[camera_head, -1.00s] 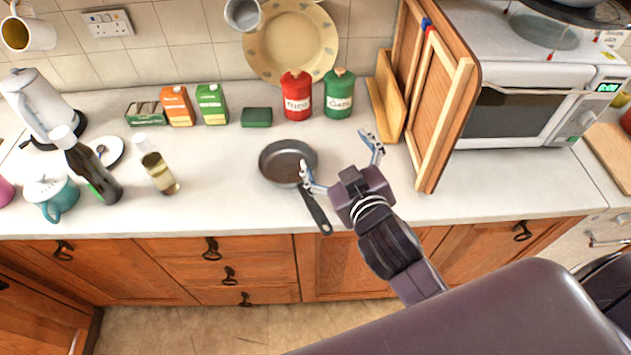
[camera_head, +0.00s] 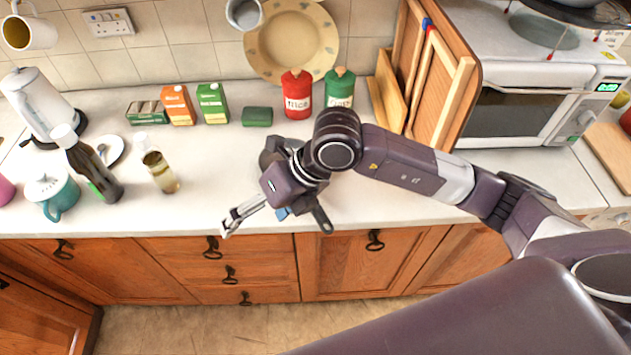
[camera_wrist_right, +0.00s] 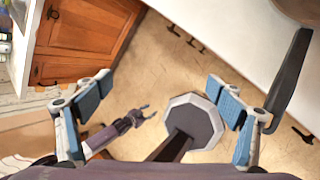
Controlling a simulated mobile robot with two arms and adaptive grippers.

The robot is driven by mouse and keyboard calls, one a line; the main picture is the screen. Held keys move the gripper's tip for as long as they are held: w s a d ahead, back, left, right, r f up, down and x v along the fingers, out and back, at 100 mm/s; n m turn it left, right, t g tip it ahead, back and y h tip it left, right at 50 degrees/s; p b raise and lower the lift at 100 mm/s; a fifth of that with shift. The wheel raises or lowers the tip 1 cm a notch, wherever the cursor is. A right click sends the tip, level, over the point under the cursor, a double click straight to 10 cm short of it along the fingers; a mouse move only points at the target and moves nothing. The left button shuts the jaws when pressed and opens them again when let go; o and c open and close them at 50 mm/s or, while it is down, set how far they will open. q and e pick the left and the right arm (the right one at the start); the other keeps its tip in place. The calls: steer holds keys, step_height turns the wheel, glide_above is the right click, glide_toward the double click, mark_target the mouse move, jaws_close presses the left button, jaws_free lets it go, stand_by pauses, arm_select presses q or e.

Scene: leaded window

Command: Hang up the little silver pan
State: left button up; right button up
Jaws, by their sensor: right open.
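The little pan (camera_head: 268,158) is grey with a dark handle (camera_head: 318,213) and sits on the white counter, handle towards the front edge. My right forearm and wrist cover most of its bowl in the head view. My right gripper (camera_head: 256,222) is open over the front of the counter, left of the handle. In the right wrist view the open fingers (camera_wrist_right: 160,88) have nothing between them, and the dark handle (camera_wrist_right: 290,85) lies outside the right finger. My left gripper (camera_wrist_right: 143,113) shows small in that view; its jaw state is unclear.
A bottle (camera_head: 160,172), dark bottle (camera_head: 92,170) and teal pot (camera_head: 52,195) stand left. Red (camera_head: 297,95) and green (camera_head: 340,88) canisters stand behind. A wooden rack (camera_head: 437,95) and microwave (camera_head: 515,105) are right.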

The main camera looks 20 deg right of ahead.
steer(key=w+d+h, duration=0.2)
steer(key=d, duration=0.2)
steer(key=w+d+f+m+t+h, duration=0.1)
steer(key=w+d+h, duration=0.1)
steer(key=d, duration=0.3)
steer(key=w+d+h, duration=0.1)
steer(key=d+h, duration=0.1)
steer(key=d, duration=0.3)
steer(key=shift+w+f+m+t, duration=0.3)
steer(key=shift+w, duration=0.1)
steer(key=b+x, duration=0.6)
steer(key=x, duration=0.2)
steer(key=shift+f, duration=0.2)
steer(key=shift+w+f+b, duration=0.3)
steer(key=shift+f+b, duration=0.4)
steer(key=shift+b, duration=0.25)
jaws_close()
steer(key=shift+r, duration=0.25)
steer(key=shift+r+p, duration=1.25)
steer(key=shift+r, duration=1.1)
